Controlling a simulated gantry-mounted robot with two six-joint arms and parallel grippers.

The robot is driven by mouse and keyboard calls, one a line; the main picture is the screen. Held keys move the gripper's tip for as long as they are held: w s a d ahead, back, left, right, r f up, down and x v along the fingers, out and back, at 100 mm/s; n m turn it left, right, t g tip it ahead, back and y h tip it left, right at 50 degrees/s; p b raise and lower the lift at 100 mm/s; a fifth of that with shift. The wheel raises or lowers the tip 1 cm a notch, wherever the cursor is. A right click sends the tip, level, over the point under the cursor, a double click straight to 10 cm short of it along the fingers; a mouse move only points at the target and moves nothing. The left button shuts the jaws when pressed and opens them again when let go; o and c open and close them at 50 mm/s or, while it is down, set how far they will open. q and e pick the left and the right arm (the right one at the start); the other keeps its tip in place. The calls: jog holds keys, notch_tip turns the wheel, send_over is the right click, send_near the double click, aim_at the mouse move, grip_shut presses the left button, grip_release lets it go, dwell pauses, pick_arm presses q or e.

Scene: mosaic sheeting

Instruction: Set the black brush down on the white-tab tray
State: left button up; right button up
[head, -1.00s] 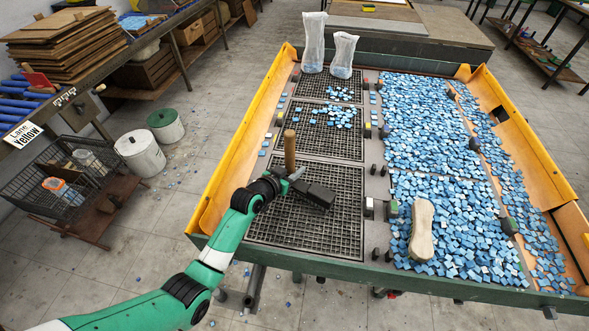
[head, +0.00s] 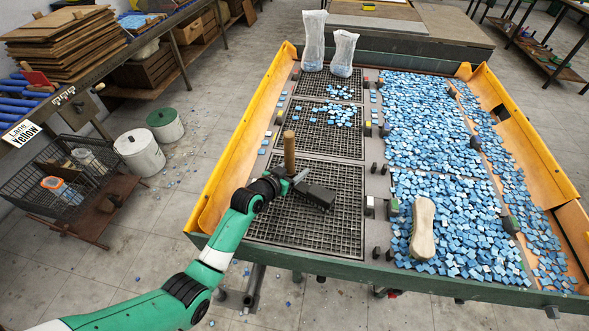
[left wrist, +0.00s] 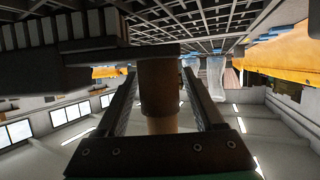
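The black brush (head: 317,196) has a dark block-shaped head and an upright wooden handle (head: 289,150). My left gripper (head: 287,181) is shut on the handle, low down near the head. In the left wrist view the handle (left wrist: 160,95) stands between the two fingers, with the dark head (left wrist: 60,50) beyond them. The head is over the front left grid tray (head: 300,235), which has a white tab (head: 369,203) at its right edge. It is at or just above the grid; I cannot tell if it touches. My right gripper is not in view.
The grid around the brush is bare. The middle left tray (head: 335,150) holds scattered blue tiles. A pale bone-shaped object (head: 422,228) lies on the blue tiles at the right. Two clear bags (head: 314,42) stand at the back. A yellow side wall (head: 237,145) borders the left.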

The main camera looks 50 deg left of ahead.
pick_arm(q)
jog(key=p+v, duration=0.4)
jog(key=v, duration=0.7)
jog(key=shift+s+p, duration=0.3)
jog(key=shift+s, duration=0.05)
jog(key=shift+r, duration=0.2)
